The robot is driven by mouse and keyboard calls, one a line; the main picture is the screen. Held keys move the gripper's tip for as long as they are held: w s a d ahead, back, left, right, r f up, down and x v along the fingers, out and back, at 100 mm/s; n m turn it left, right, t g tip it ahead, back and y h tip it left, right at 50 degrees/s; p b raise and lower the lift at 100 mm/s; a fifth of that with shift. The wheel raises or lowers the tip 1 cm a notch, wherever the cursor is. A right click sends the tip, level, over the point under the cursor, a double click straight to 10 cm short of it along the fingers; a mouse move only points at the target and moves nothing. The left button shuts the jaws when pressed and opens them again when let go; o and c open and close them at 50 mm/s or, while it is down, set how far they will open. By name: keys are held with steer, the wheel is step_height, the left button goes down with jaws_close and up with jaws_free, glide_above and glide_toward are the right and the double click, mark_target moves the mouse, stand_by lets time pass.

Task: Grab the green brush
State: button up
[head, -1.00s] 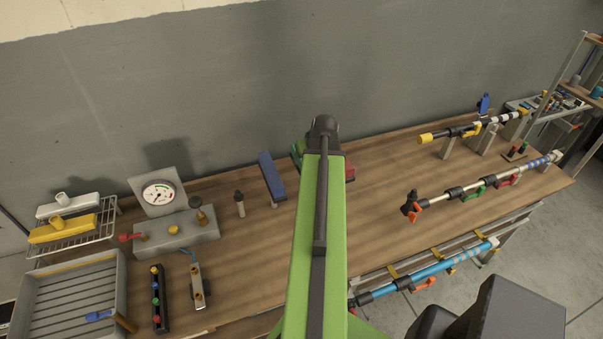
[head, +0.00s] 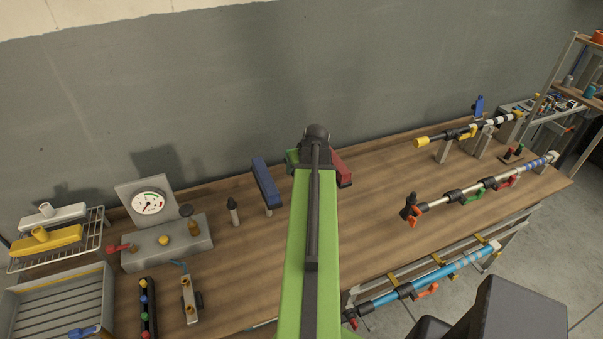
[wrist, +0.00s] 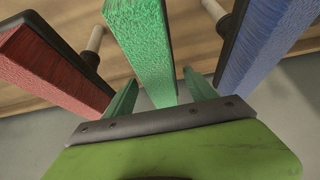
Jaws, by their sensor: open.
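The green brush (wrist: 145,45) hangs in the middle of the wrist view, its bristles facing me. In the head view only a small piece of the green brush (head: 292,157) shows beside my arm. My gripper (wrist: 160,80) is open, with one finger to each side of the green brush in the wrist view. The brush's lower end appears to lie between or just beyond the fingers; I cannot tell how deep. In the head view my arm hides the gripper.
A red brush (wrist: 50,75) and a blue brush (wrist: 265,45) flank the green one closely. The red brush (head: 342,168) and blue brush (head: 266,183) stand over the wooden bench (head: 380,210). A gauge block (head: 165,245) stands left; hose wands (head: 485,185) lie right.

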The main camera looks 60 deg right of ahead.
steer(key=shift+f, duration=0.15)
steer(key=shift+c, duration=0.4)
jaws_close()
